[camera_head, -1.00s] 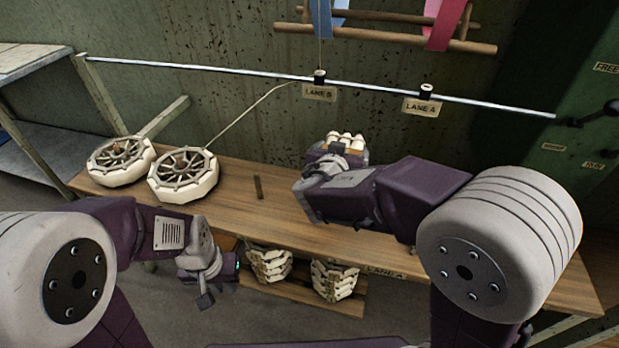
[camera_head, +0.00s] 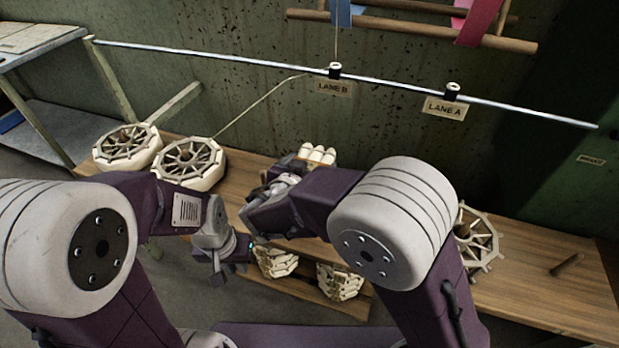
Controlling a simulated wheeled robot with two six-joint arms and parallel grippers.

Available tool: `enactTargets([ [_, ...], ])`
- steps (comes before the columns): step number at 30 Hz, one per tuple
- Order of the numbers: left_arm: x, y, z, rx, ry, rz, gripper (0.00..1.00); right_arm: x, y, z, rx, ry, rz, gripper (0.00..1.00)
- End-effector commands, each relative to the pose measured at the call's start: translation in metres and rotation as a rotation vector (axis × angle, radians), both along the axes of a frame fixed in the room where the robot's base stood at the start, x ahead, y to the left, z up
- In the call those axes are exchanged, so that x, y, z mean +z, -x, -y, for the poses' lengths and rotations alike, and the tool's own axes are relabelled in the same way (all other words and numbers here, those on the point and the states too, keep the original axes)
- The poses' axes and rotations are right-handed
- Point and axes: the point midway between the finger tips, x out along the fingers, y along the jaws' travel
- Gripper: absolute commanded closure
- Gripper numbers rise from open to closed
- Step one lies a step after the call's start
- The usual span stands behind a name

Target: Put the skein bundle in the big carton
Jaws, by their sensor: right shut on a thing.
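The skein bundle (camera_head: 317,153), several cream rolls side by side, shows at the far end of my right gripper (camera_head: 292,167). That gripper is shut on it, above the wooden bench; my wrist hides part of the grip. My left gripper (camera_head: 232,262) hangs low in front of the bench, near the lower shelf; its fingers are too unclear to tell open from shut. I cannot make out a big carton in this view.
Two spoked reels (camera_head: 190,162) stand at the bench's left, with a thread running to the LANE B guide (camera_head: 334,71) on the metal rail. Another spoked reel (camera_head: 478,240) stands right of my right arm. Stacked cream pieces (camera_head: 340,282) sit on the lower shelf.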

Motion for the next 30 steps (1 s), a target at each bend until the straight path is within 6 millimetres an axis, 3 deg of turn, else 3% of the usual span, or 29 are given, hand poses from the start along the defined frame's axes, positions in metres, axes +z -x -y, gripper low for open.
enactTargets([
  [4,-0.001,0.000,0.000,0.000,0.000,0.000,0.85,-0.002,0.000,-0.002,-0.001,-0.001,0.003,0.86],
  [11,-0.014,0.000,0.000,0.000,0.000,0.000,0.85,-0.038,0.000,-0.002,0.001,0.002,0.001,0.86],
  [24,-0.018,0.000,0.000,0.000,0.000,0.000,0.85,-0.043,0.000,-0.002,0.000,-0.001,0.004,0.86],
  [25,-0.017,0.000,0.000,0.000,0.000,0.000,0.85,-0.043,0.000,-0.002,0.001,-0.001,0.000,0.08],
  [26,-0.017,0.000,0.000,0.000,0.000,0.000,0.85,-0.042,0.000,-0.002,0.001,0.000,0.000,0.00],
  [30,-0.017,0.000,0.000,0.000,0.000,0.000,0.85,-0.042,0.000,-0.002,0.001,0.000,0.000,0.00],
])
